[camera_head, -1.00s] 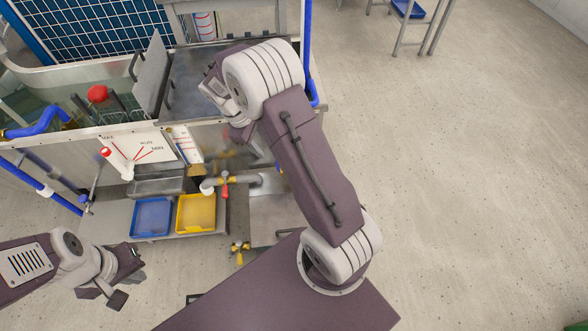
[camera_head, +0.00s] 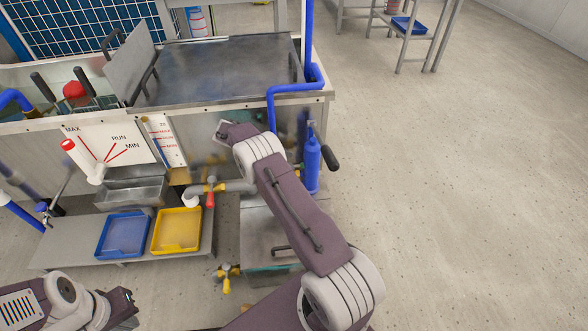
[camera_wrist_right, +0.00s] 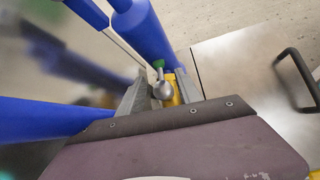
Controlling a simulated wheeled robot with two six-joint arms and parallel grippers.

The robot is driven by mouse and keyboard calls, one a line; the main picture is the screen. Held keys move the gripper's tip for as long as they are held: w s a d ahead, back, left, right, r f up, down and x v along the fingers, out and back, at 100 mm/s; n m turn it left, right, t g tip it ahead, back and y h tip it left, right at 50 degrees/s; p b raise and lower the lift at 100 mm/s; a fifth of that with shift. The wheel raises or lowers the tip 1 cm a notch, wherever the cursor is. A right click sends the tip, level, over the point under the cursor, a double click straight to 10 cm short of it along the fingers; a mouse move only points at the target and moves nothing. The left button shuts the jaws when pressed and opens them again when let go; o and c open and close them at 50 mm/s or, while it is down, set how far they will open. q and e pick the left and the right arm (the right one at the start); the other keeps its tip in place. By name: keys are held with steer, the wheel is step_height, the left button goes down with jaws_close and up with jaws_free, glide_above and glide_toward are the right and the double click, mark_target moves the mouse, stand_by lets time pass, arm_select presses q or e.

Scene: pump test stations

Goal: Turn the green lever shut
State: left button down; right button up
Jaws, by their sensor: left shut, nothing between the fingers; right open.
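The green lever (camera_wrist_right: 158,64) shows only as a small green piece in the right wrist view, with a rounded grey end below it and a yellow part beside it. My right gripper (camera_wrist_right: 162,78) is open, with one finger on each side of this spot; I cannot tell whether either touches. In the head view I cannot make out the green lever or my right fingertips, only my right arm. My left gripper (camera_head: 125,305) is shut and empty at the lower left of the head view, away from the pipework.
Blue pipe (camera_head: 293,88) and a blue cylinder (camera_head: 311,165) stand close to the right arm. A red-handled valve (camera_head: 210,198) is above the yellow tray (camera_head: 177,231) and blue tray (camera_head: 123,235). A yellow-handled valve (camera_head: 226,278) is lower. Floor at right is clear.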

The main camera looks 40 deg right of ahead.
mark_target(296, 164)
steer(key=b+x, duration=0.1)
steer(key=x, duration=0.3)
steer(key=shift+r, duration=0.1)
jaws_close()
steer(key=shift+w, duration=0.1)
stand_by(1.2)
